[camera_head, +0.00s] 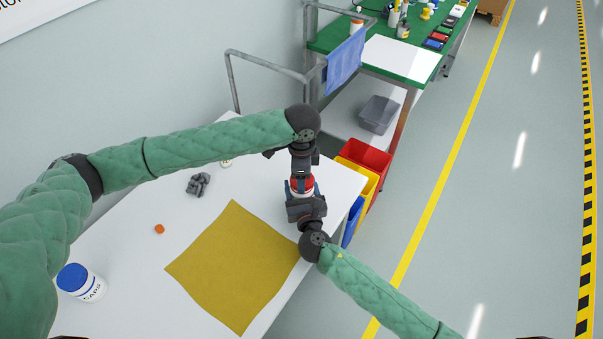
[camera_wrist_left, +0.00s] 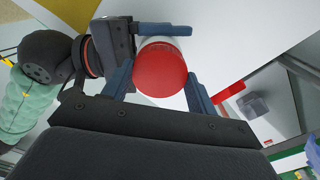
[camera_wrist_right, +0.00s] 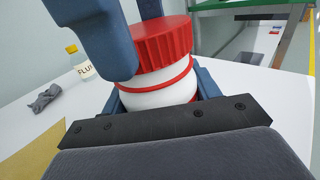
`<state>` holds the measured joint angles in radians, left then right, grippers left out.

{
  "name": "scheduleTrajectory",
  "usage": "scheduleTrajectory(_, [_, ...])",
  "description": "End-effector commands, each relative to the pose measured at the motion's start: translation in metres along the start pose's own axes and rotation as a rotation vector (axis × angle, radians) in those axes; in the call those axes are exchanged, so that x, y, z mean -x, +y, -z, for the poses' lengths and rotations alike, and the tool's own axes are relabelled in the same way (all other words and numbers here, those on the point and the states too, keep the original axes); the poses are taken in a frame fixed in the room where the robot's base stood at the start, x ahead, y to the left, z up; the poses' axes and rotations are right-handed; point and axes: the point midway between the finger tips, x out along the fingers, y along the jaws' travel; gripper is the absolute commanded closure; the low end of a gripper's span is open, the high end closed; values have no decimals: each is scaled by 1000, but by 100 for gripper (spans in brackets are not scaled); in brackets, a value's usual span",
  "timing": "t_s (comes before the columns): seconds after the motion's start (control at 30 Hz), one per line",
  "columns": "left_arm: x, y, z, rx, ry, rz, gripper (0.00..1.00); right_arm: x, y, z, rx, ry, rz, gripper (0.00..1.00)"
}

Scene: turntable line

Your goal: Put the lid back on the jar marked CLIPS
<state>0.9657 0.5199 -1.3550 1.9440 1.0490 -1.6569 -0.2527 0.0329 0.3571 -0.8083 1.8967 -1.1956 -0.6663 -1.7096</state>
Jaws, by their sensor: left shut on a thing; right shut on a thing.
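A white jar (camera_wrist_right: 165,98) with a red band stands upright at the table's right end; no marking on it is readable. Its red ribbed lid (camera_wrist_right: 160,42) is at its top, with a white strip showing between lid and band. I cannot tell whether it is fully seated. The lid shows from above in the left wrist view (camera_wrist_left: 160,70). My left gripper (camera_head: 302,176) comes from the far side and is shut on the lid. My right gripper (camera_head: 304,196) is shut around the jar's body from the near side.
A blue-lidded white jar (camera_head: 80,282), an orange piece (camera_head: 159,229), a grey crumpled cloth (camera_head: 198,184) and a mustard mat (camera_head: 235,270) are on the white table. A yellow-capped bottle (camera_wrist_right: 84,66) stands farther back. Red (camera_head: 366,155) and other bins adjoin the table's right edge.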

Motion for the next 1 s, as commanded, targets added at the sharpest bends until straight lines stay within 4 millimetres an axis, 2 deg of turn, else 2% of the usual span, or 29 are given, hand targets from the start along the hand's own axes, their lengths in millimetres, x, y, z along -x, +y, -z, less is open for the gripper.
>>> scheduleTrajectory(0.23, [-4, 0, 0, 0, 0, 0, 63, 0, 0, 0, 0, 0, 0, 80])
scheduleTrajectory(0.27, [-4, 0, 0, 0, 0, 0, 63, 0, 0, 0, 0, 0, 0, 100])
scheduleTrajectory(0.47, [-4, 0, 0, -85, 0, 0, 63, 0, 0, 0, 0, 0, 0, 100])
scheduleTrajectory(1.0, [-5, -1, 0, -865, 0, 0, 63, 0, 0, 0, 0, 1, 0, 100])
